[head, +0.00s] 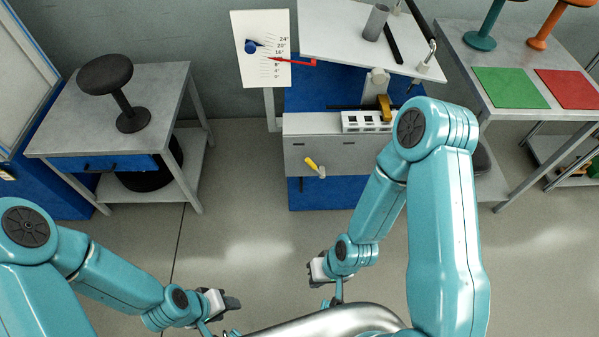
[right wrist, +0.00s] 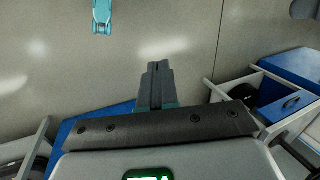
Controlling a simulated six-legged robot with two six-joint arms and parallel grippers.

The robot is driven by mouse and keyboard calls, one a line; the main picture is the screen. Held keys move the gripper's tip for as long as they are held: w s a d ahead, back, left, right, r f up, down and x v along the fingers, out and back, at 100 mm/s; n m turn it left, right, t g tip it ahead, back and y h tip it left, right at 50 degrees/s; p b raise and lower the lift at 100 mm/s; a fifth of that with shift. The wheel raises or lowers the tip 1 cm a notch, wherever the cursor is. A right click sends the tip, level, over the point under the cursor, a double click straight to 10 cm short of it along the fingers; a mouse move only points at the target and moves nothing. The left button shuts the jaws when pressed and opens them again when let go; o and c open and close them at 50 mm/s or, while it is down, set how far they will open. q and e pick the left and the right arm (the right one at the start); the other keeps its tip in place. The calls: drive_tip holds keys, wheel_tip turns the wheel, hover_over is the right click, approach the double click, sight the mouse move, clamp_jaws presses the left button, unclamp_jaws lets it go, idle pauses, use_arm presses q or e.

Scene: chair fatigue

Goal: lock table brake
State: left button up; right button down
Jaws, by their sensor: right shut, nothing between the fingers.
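The test table (head: 340,30) has a light tilted top at the back centre, above a grey box-like front (head: 345,155) and blue base. A small yellow-handled lever (head: 313,163) sits on this grey front, its handle slanting up to the left. No label shows on it, so I cannot tell for sure that it is the brake. My right gripper (head: 318,283) is below and in front of the lever, well apart from it. In the right wrist view its fingers (right wrist: 158,66) are together and empty. My left gripper (head: 230,304) is low at left of centre, away from the table; its finger gap is unclear.
An angle scale board (head: 262,75) with a red pointer stands left of the tabletop. A grey side table (head: 60,135) with a dark stool (head: 105,75) is at left. A table with green (head: 510,87) and red mats (head: 570,88) is at right. The floor before the test table is clear.

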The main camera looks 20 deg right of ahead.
wheel_tip(320, 180, down, 16)
drive_tip(key=s+n+g+h+b, duration=0.2)
drive_tip(key=n+g+h+b, duration=0.3)
drive_tip(key=n+b, duration=0.7)
drive_tip(key=w+d+f+n+t+h+b, duration=0.4)
drive_tip(key=w+d+h+b, duration=0.4)
drive_tip(key=w, duration=0.4)
drive_tip(key=w+a+r+t+h+b, duration=0.1)
drive_tip(key=w+a+t+h+b, duration=0.1)
drive_tip(key=w+t+b, duration=0.35)
drive_tip(key=w+a+r+t+h+b, duration=0.2)
drive_tip(key=w+t, duration=0.1)
drive_tip(key=w, duration=0.5)
drive_tip(key=w+a+r+t+h+b, duration=0.2)
drive_tip(key=w+a+r+t, duration=0.2)
drive_tip(key=a+r+t, duration=0.3)
drive_tip(key=shift+w+a+r+b, duration=0.3)
drive_tip(key=shift+r+b, duration=0.1)
drive_tip(key=shift+r, duration=0.35)
